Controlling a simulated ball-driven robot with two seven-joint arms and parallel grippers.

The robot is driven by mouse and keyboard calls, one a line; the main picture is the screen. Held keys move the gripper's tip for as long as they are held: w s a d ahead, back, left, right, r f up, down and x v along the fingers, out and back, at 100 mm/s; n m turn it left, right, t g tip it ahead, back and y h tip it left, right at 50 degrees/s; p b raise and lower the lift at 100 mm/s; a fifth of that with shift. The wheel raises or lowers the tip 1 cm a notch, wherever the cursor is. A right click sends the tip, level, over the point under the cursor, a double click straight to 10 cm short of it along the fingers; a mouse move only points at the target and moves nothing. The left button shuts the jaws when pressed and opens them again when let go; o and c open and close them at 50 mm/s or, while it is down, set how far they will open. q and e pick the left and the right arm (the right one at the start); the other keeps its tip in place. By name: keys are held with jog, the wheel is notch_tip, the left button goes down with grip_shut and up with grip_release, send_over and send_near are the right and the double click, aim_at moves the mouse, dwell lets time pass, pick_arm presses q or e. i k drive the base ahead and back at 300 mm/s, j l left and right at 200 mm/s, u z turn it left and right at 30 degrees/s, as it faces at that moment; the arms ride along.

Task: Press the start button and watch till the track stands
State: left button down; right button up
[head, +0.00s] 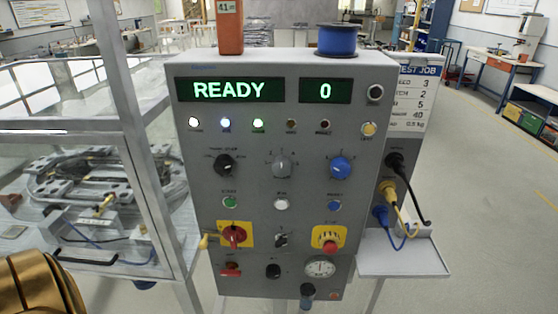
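The grey control panel (265,130) stands upright in the middle of the head view. Its green display (229,90) reads READY and a smaller display (325,91) reads 0. A green button (230,202), its small label looking like START, sits at the left of a row with a white button (281,204) and a blue button (334,205). The ring track (105,185) lies behind clear panels at the left; one still picture does not show whether it moves. A gold part of my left arm shows at the bottom left corner. Neither gripper's fingers show.
Below the buttons are a red switch on a yellow plate (235,235) and a red stop knob on yellow (328,237). Cables plug into the panel's right side above a small shelf (405,262). A blue spool (337,40) and an orange device (230,28) stand on top.

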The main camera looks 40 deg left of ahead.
aim_at(228, 202)
jog(key=u, duration=1.55)
